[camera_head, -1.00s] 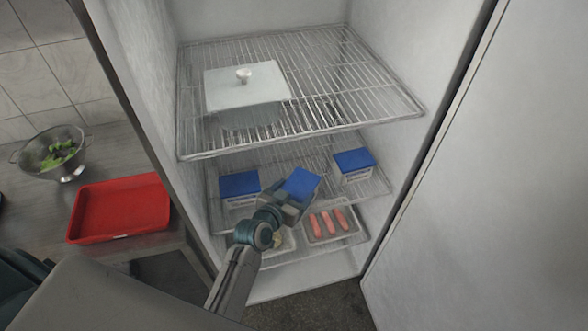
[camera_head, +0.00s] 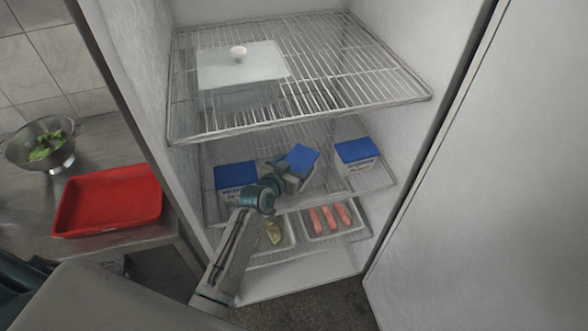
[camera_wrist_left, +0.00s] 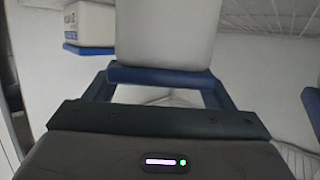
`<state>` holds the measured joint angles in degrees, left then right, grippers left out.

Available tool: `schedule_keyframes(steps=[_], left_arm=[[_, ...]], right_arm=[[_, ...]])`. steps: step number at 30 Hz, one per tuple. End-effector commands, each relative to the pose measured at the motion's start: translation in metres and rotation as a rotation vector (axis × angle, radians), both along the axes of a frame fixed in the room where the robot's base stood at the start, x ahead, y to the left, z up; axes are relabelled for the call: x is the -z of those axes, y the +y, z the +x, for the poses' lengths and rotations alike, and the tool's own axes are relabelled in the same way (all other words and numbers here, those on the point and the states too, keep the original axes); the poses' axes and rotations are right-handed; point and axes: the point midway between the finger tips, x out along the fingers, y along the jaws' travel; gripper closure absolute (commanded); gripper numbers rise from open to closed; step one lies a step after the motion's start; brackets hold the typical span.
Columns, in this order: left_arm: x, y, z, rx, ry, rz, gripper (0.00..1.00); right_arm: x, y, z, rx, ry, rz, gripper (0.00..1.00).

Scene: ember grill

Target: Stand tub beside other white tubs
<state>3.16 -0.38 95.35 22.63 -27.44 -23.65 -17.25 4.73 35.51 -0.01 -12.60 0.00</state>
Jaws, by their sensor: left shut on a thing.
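My left gripper (camera_head: 286,174) is shut on a white tub with a blue lid (camera_head: 302,157), over the middle wire shelf (camera_head: 320,202) of the open fridge. The held tub is turned relative to the others. Whether its base touches the shelf is hidden. One white tub with a blue lid (camera_head: 236,177) stands to its left, and another (camera_head: 357,151) to its right, with gaps on both sides. In the left wrist view the held tub's white body (camera_wrist_left: 165,32) fills the middle, and another tub (camera_wrist_left: 90,25) shows at upper left. My right gripper is not in view.
The upper wire shelf (camera_head: 335,75) carries a white lidded container (camera_head: 240,68) above. Below are a tray of sausages (camera_head: 331,218) and a tray with greenish food (camera_head: 274,232). A red tray (camera_head: 108,205) and a colander (camera_head: 42,145) sit on the left counter.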

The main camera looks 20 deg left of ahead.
Motion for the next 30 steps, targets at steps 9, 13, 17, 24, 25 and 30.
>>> schedule_keyframes(steps=[9,13,17,24,25,30], left_arm=[[0.001,0.000,0.000,0.000,0.003,0.001,0.14],[0.001,0.000,0.000,0.000,0.003,0.001,0.02],[0.001,0.000,-0.001,0.000,0.002,0.000,0.02],[-0.002,0.002,-0.009,0.000,0.001,0.001,0.02],[-0.002,0.003,-0.013,0.000,0.002,0.001,0.02],[-0.010,0.008,-0.043,0.001,0.002,0.002,0.02]], right_arm=[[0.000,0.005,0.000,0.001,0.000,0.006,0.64],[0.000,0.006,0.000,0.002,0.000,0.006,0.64],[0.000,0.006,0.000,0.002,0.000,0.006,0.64],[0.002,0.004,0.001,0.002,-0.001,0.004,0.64],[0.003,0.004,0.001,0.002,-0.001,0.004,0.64],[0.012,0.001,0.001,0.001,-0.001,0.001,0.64]])
